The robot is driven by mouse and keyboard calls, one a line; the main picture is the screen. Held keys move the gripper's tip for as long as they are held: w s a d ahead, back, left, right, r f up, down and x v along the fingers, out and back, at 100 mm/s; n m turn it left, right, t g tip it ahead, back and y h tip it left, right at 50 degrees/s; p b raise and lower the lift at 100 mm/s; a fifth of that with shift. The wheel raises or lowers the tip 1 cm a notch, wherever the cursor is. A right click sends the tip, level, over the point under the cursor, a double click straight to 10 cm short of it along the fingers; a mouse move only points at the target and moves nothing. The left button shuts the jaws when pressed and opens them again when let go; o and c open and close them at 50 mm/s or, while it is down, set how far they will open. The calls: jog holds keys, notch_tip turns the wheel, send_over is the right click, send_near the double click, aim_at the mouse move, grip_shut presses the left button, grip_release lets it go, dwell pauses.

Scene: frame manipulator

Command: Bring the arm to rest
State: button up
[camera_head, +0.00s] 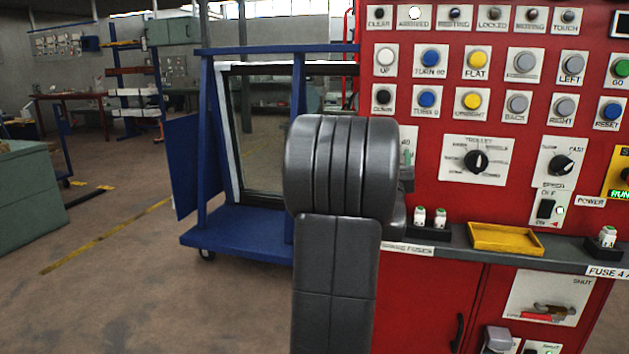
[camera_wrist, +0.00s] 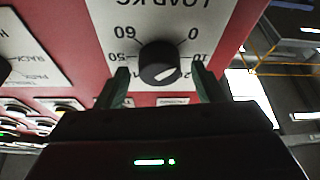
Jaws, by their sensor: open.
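My arm (camera_head: 340,170) rises in the middle of the head view, bent at a thick joint, in front of the red panel's left edge. A black knob (camera_wrist: 160,64) on a white LOAD KG dial plate (camera_wrist: 165,22) shows between the fingertips. I cannot tell whether the fingers touch the knob or how far they are from the panel.
The red panel (camera_head: 425,178) carries several buttons, a trolley dial (camera_head: 477,161) and a speed knob (camera_head: 561,165). Its ledge holds a yellow tray (camera_head: 506,238) and small fuses. A blue wheeled frame (camera_head: 235,232) with a glass pane stands left. Floor further left is open.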

jog(key=shift+m+h+p, duration=0.5)
jog(key=shift+m+h, duration=0.1)
jog(key=shift+m, duration=0.4)
jog(key=shift+a, duration=0.1)
